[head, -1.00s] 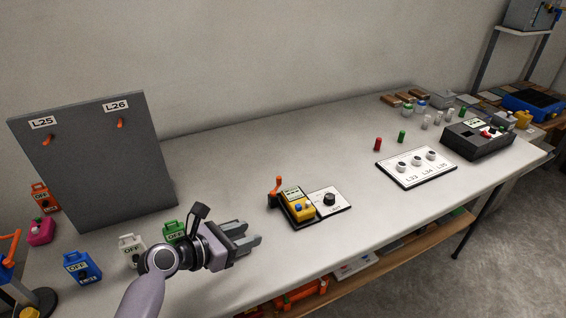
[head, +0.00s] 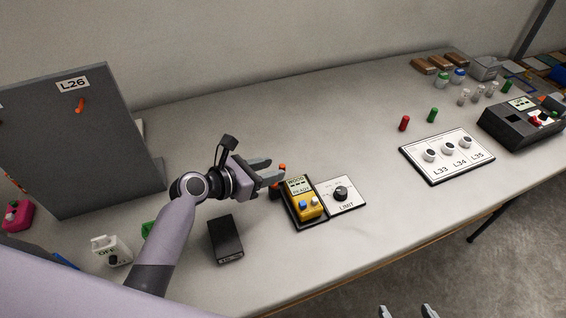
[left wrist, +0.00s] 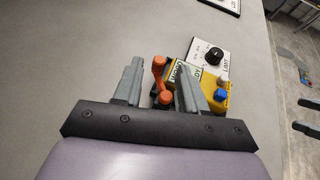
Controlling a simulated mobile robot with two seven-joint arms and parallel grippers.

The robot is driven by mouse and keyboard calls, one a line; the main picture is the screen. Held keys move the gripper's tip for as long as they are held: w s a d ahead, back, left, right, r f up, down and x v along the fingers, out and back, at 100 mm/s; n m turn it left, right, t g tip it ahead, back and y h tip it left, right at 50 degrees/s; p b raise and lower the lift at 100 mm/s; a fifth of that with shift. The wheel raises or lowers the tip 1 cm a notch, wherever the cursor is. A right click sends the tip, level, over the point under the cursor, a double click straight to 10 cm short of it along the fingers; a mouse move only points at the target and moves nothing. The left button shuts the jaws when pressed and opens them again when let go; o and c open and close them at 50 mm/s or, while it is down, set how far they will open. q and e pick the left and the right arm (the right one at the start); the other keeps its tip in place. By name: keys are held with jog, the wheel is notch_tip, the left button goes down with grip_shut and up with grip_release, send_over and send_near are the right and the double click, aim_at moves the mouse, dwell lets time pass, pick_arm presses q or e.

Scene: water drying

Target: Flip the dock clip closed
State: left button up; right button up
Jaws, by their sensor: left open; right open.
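The yellow meter (head: 303,197) sits in a dark dock on the bench, its screen facing up. The orange dock clip (head: 282,166) stands at the dock's left end, partly hidden by my gripper in the head view. My left gripper (head: 274,171) is open at the clip. In the left wrist view the orange clip (left wrist: 159,66) shows between the two spread fingers, with the yellow meter (left wrist: 215,93) beside the right finger. Contact with the clip cannot be told. My right gripper (head: 408,312) is open at the bottom edge, in front of the bench.
A white LIMIT dial plate (head: 344,206) adjoins the dock. A black box (head: 226,240) lies below my left gripper. A grey panel marked L26 (head: 80,150) stands at left. A white plate with several sockets (head: 447,156) lies at right. The bench between is clear.

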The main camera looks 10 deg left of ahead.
aim_at(280, 167)
pick_arm(q)
jog(key=shift+b+x, duration=0.35)
jog(key=shift+x, duration=2.05)
grip_shut()
